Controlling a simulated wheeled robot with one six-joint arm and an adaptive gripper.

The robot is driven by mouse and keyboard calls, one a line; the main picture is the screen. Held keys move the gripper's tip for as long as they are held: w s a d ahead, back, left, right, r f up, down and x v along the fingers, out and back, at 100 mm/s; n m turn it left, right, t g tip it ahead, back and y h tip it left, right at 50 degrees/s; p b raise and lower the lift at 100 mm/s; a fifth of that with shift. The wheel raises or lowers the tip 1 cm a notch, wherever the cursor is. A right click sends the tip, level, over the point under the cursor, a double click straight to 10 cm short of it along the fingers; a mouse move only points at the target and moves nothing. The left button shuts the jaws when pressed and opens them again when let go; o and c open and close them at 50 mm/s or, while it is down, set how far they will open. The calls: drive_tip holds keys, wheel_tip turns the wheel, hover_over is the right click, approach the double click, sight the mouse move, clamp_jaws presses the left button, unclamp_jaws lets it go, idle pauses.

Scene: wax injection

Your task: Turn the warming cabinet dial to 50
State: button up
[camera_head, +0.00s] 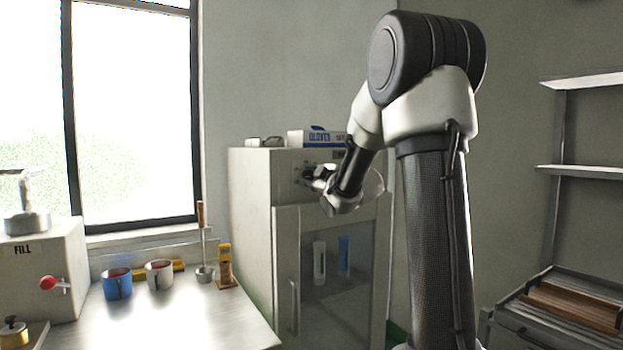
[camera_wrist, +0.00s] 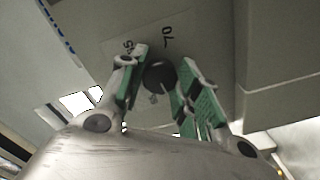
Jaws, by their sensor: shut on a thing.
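The warming cabinet (camera_head: 250,190) is a tall pale box with a glass door, standing right of the bench. My gripper (camera_head: 312,180) is at its upper front panel. In the wrist view the dark round dial (camera_wrist: 159,76) sits between the green-padded fingers of my gripper (camera_wrist: 160,92), which are shut on it. Printed marks, among them one that reads 70, show on the panel beside the dial. The dial's pointer and its setting cannot be made out. In the head view my gripper and arm hide most of the dial.
A glove box (camera_head: 318,138) lies on top of the cabinet. The door handle (camera_head: 294,307) is below my gripper. The bench (camera_head: 195,318) at left holds a blue cup (camera_head: 117,284), a second cup (camera_head: 159,275) and a FILL machine (camera_head: 45,262). A shelf rack (camera_head: 556,170) stands at right.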

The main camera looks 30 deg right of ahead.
drive_tip(key=shift+n, duration=2.2)
drive_tip(key=o, duration=1)
drive_tip(key=s, duration=1.2)
drive_tip(key=shift+d, duration=0.2)
